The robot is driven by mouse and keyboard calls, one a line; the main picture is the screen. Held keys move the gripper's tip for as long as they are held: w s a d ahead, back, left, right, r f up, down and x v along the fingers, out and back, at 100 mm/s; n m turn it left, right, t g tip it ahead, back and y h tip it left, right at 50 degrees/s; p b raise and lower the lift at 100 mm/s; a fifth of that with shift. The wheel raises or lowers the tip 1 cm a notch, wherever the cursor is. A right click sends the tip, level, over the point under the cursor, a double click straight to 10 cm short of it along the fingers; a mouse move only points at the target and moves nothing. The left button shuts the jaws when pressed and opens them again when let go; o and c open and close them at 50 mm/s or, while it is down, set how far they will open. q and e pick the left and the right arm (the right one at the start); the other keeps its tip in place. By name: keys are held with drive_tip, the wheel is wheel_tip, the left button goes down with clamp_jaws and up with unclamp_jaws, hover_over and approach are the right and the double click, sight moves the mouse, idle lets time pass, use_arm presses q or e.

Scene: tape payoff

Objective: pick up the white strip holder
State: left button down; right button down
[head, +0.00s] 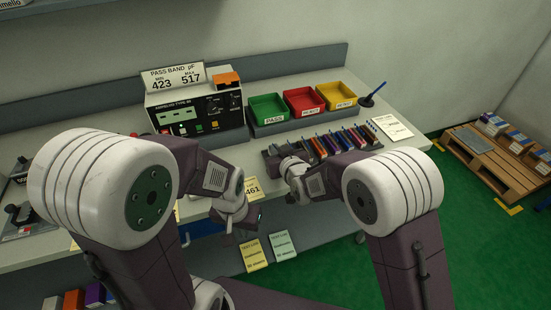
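A row of several coloured strip holders (345,138) lies side by side in a dark rack on the bench, in front of the bins. I cannot single out the white strip holder for certain; pale pieces show among the coloured ones, and my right arm covers part of the row's near side. My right gripper (278,162) is at the left end of this row, partly hidden by its own wrist. My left gripper (238,222) hangs at the bench's front edge, away from the row. Neither gripper's finger gap is clear, and no held object shows.
Green (267,109), red (304,102) and yellow (336,95) bins stand behind the row. A test instrument (196,110) stands left of them. A pen stand (367,101) and a paper card (392,127) are at the right.

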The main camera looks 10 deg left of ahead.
idle(0.8)
wheel_tip(320, 180, up, 5)
drive_tip(key=shift+f+p, duration=0.2)
drive_tip(key=shift+p, duration=0.1)
drive_tip(key=s+d+r, duration=0.4)
drive_tip(key=d+r, duration=0.2)
drive_tip(key=d, duration=0.5)
drive_tip(key=shift+r+p, duration=0.2)
drive_tip(key=shift+p, duration=0.15)
